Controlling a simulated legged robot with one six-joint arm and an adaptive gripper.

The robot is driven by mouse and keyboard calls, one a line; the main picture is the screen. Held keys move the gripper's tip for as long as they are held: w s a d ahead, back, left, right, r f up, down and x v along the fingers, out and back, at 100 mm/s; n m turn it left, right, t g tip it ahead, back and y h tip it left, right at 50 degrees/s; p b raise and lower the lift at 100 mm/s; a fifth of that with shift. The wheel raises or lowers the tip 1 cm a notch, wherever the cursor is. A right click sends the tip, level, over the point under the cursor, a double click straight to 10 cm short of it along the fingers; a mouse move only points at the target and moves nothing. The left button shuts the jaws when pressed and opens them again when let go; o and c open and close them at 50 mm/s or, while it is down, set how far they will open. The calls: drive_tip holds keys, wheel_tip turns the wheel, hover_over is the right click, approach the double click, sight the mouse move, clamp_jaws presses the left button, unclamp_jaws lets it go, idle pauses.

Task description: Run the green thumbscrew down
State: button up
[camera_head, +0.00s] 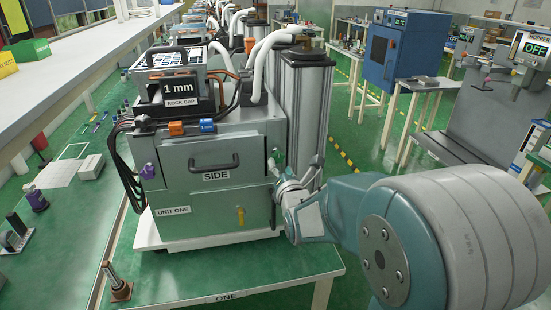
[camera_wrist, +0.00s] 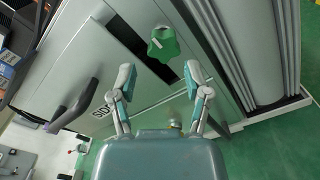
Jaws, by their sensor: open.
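The green thumbscrew (camera_wrist: 163,44) shows in the wrist view as a lobed knob with a pale mark, at the grey unit beside a dark slot. My gripper (camera_wrist: 160,72) is open, with its two fingers spread apart below the thumbscrew in the picture. The fingertips are to the left and right of it, and nothing is between them. In the head view my gripper (camera_head: 283,182) is at the right edge of the unit's front (camera_head: 212,185). The thumbscrew cannot be made out clearly there.
The unit's front has a black handle (camera_head: 214,162), which also shows in the wrist view (camera_wrist: 74,107). A tall grey column (camera_head: 305,115) stands behind my gripper. The green bench top (camera_head: 205,284) is mostly clear in front.

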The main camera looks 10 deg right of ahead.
sight(279, 158)
drive_tip(key=w, duration=0.2)
drive_tip(key=w+d, duration=0.1)
drive_tip(key=w, duration=0.1)
drive_tip(key=shift+w, duration=0.4)
drive_tip(key=shift+a, duration=0.3)
drive_tip(key=shift+c, duration=0.9)
drive_tip(key=shift+d, duration=0.1)
clamp_jaws()
